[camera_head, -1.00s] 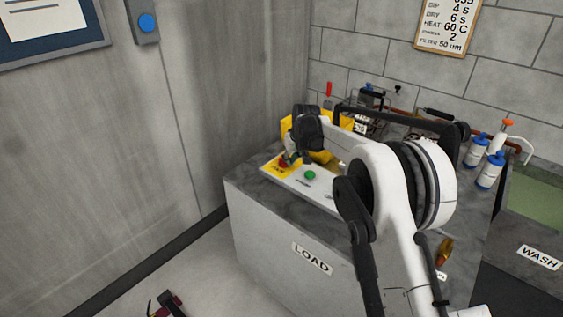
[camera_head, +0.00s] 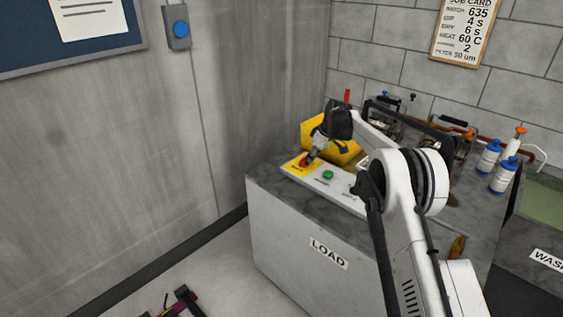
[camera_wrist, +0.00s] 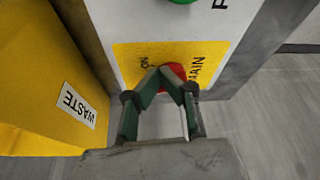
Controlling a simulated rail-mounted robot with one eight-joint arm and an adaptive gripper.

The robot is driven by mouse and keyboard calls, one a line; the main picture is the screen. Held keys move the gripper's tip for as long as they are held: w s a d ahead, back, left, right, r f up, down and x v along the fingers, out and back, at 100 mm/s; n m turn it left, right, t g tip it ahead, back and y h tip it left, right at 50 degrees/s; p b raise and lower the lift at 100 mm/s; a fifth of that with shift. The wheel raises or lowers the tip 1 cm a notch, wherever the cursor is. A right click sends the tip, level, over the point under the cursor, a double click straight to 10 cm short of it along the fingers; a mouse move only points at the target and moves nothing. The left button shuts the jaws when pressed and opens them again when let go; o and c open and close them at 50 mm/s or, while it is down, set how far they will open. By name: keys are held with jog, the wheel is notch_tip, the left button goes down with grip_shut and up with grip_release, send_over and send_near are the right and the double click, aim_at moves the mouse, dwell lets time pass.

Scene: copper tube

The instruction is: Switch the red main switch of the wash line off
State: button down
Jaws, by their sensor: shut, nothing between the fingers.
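The red main switch (camera_wrist: 176,73) sits on a yellow plate (camera_wrist: 130,52) marked "ON" and "MAIN", at the end of a white control panel (camera_head: 322,182) on the counter. My gripper (camera_wrist: 163,76) is shut, with its fingertips at the red switch and partly covering it in the wrist view. Nothing shows between the fingers. In the head view, my gripper is tilted down at the red switch (camera_head: 305,162). Whether the fingertips touch the switch, and its exact turn, I cannot tell.
A green button (camera_head: 328,175) is beside the switch on the same panel. A yellow bin (camera_head: 316,128), labelled "WASTE" in the wrist view (camera_wrist: 40,85), stands close behind my gripper. Blue-capped bottles (camera_head: 503,175) stand farther right. The floor left of the counter is mostly clear.

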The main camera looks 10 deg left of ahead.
jog(key=shift+w+d, duration=0.1)
jog(key=shift+w, duration=0.05)
jog(key=shift+a, duration=0.2)
jog(key=shift+d, duration=0.15)
jog(key=shift+s+a, duration=0.45)
jog(key=shift+s, duration=0.25)
jog(key=shift+a, duration=0.1)
